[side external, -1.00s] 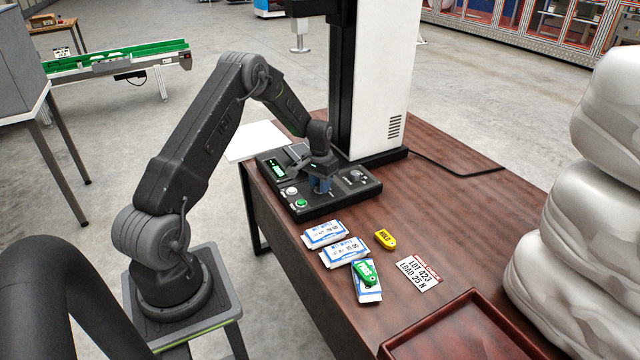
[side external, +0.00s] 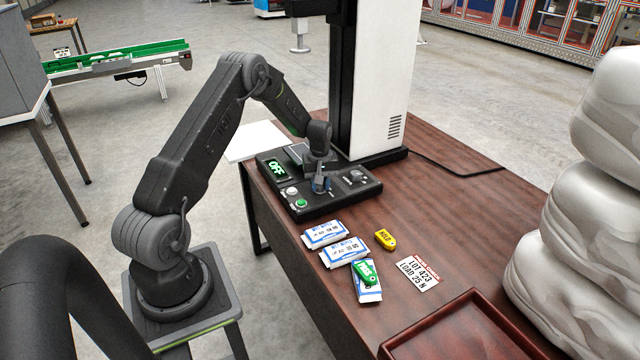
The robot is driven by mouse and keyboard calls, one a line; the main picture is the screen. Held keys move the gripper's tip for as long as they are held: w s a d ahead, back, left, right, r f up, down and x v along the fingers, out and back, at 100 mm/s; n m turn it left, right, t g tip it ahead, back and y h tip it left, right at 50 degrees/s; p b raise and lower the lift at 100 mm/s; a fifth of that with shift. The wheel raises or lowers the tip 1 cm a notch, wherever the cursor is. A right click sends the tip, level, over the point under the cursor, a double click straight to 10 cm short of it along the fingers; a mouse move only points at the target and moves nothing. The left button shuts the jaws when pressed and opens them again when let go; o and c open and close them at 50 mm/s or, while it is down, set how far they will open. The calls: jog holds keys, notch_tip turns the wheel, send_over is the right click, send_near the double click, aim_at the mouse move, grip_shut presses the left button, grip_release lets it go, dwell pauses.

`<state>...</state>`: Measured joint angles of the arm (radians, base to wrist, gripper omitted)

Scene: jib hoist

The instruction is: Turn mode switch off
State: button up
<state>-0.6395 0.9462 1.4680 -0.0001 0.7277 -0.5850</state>
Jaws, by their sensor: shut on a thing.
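The black control panel (side external: 345,204) lies on the brown table at the foot of the white column. My gripper (side external: 321,188) points down over the middle of the panel. It is shut on the mode switch, which is mostly hidden between and behind the fingers; a bluish part shows at the fingertips. A white button (side external: 291,191), a green button (side external: 301,203) and a dark knob (side external: 356,175) also sit on the panel, apart from the gripper.
White-blue packets (side external: 343,251) lie in front of the panel, one under a green tag (side external: 366,272). A yellow tag (side external: 385,239), a lot card (side external: 417,272) and a red-brown tray (side external: 465,305) are nearby. The white column (side external: 378,80) rises close behind my gripper.

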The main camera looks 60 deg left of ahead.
jog(key=shift+n, duration=0.6)
jog(key=o, duration=0.9)
notch_tip(320, 180, up, 14)
jog(key=shift+f, duration=0.1)
